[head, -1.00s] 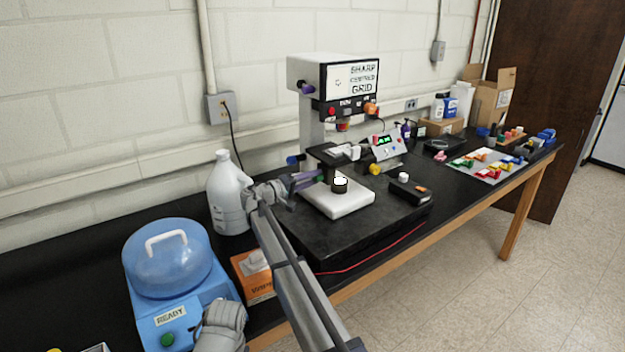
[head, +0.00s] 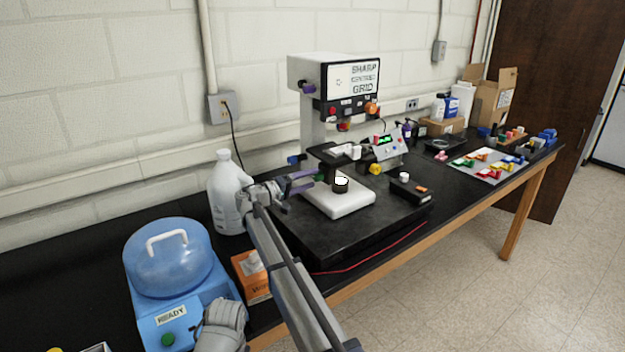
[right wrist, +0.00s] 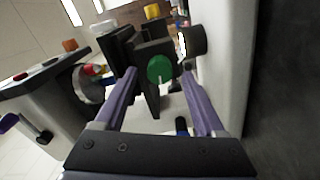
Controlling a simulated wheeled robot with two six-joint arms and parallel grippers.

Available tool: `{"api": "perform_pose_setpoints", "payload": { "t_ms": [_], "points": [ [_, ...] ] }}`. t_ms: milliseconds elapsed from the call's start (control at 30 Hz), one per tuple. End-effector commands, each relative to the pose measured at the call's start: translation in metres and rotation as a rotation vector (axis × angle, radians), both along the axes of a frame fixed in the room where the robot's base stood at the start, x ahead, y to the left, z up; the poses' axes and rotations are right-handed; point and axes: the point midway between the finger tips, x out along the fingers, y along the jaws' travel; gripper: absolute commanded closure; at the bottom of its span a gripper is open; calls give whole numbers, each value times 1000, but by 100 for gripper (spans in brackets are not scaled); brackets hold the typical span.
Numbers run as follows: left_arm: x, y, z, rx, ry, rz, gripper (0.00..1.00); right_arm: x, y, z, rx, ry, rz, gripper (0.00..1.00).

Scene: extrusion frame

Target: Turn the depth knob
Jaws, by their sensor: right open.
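The bench instrument (head: 312,115) is a white stand with a sign reading "SHARP CENTRED GRID". A green round knob (right wrist: 160,69) sits on its dark stage carriage, and a bit of it shows in the head view (head: 319,178). I cannot read which knob is labelled depth. My right gripper (head: 314,180) has purple fingers and is open and empty, left of the carriage. In the right wrist view its fingertips (right wrist: 158,80) point at the green knob, one on each side; contact cannot be told. My left gripper is not in view.
The instrument's white base (head: 345,205) stands on a black slab. A white jug (head: 226,195), an orange box (head: 250,283) and a blue-lidded machine (head: 168,258) stand to the left. A small black control box (head: 410,192) is at right. Other coloured knobs, one yellow (head: 375,169), are close by.

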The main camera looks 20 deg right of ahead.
Motion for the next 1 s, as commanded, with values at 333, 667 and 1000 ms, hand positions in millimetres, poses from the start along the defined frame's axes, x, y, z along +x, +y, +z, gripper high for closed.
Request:
{"api": "perform_pose_setpoints", "payload": {
  "t_ms": [333,667,1000],
  "points": [
    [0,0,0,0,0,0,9,-19,51,0,0,0,2,28],
    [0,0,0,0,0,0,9,-21,56,0,0,0,0,28],
    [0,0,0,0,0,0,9,-21,56,0,0,0,0,28]
  ]
}}
